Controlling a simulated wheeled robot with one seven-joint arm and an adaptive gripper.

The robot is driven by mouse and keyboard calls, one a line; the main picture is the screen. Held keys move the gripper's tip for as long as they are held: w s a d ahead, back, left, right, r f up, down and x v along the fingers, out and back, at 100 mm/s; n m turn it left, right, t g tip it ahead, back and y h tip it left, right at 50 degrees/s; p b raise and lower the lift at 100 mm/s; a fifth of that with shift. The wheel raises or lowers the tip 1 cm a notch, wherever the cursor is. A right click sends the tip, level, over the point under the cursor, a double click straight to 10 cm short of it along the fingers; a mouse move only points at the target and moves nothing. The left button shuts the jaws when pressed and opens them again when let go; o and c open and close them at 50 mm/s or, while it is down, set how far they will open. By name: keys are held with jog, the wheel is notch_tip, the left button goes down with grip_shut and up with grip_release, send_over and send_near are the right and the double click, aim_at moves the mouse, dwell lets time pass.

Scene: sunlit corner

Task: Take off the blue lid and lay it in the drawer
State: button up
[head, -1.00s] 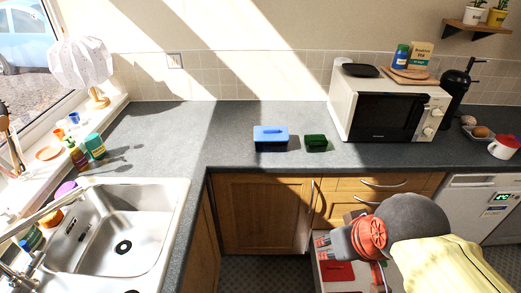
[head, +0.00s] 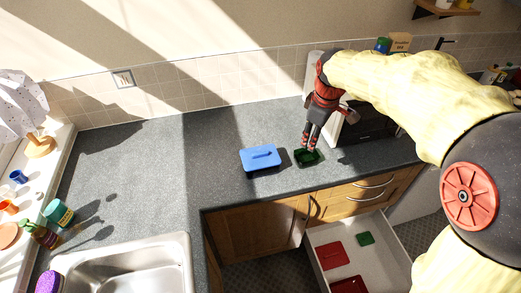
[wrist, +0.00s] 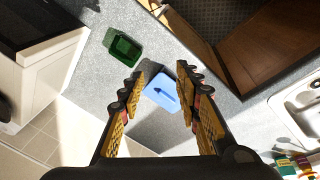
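The blue lid (head: 259,156) lies on a dark box on the counter, a raised blue handle on its top. In the wrist view the blue lid (wrist: 160,93) shows between and beyond my fingers, not touched. My gripper (head: 309,142) is open and empty; in the wrist view the fingers (wrist: 160,95) are spread wide. In the head view it points down near the green box, right of the blue lid. The pulled-out drawer (head: 379,262) holds a red lid (head: 332,256), a green lid (head: 365,238) and another red item (head: 349,285).
An open green box (head: 304,158) stands right of the blue-lidded box; it also shows in the wrist view (wrist: 123,48). The microwave (head: 368,127) is partly behind my arm. The sink (head: 125,268) is at lower left. The counter left of the blue lid is clear.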

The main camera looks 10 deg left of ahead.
jog(key=w+a+f+n+g+p, duration=0.1)
jog(key=w+a+f+n+p, duration=0.35)
jog(key=w+a, duration=0.35)
jog(key=n+g+p, duration=0.1)
jog(key=n+p, duration=0.4)
jog(key=p, duration=0.2)
send_near(260, 153)
jog(key=shift+w+d+h, duration=0.2)
jog(key=shift+d+h, duration=0.1)
jog(key=shift+a+f, duration=0.3)
jog(key=shift+f, duration=0.45)
jog(key=shift+a+f+p, duration=0.2)
jog(key=shift+f+p, duration=0.55)
jog(key=shift+f, duration=2.95)
jog(key=c, duration=0.3)
grip_shut()
